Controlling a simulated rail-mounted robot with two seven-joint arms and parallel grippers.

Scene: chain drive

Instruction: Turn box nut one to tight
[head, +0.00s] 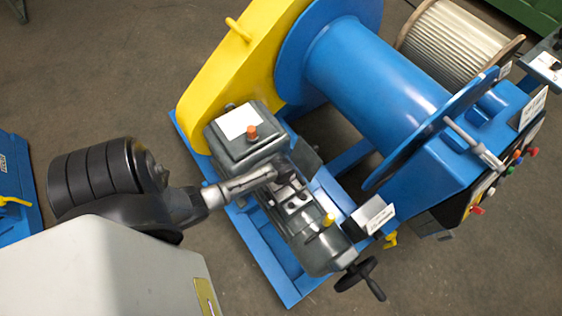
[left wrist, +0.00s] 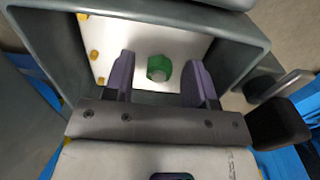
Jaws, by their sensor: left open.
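A green nut (left wrist: 159,70) sits on a white panel (left wrist: 140,38) inside an open grey box (left wrist: 258,62) in the left wrist view. My left gripper (left wrist: 162,62) is open, with one purple finger on each side of the nut. Gaps show between the fingers and the nut, and nothing is held. In the head view my left gripper (head: 288,184) is over the grey motor unit (head: 318,240), beside a raised dark flap. The nut cannot be made out in the head view. My right gripper is not in view.
Small yellow knobs (left wrist: 94,54) line the panel's left edge. The box walls stand close around my fingers. A grey gearbox (head: 245,150), a yellow guard (head: 240,55), a blue drum (head: 375,80) and a black handwheel (head: 357,276) surround the motor.

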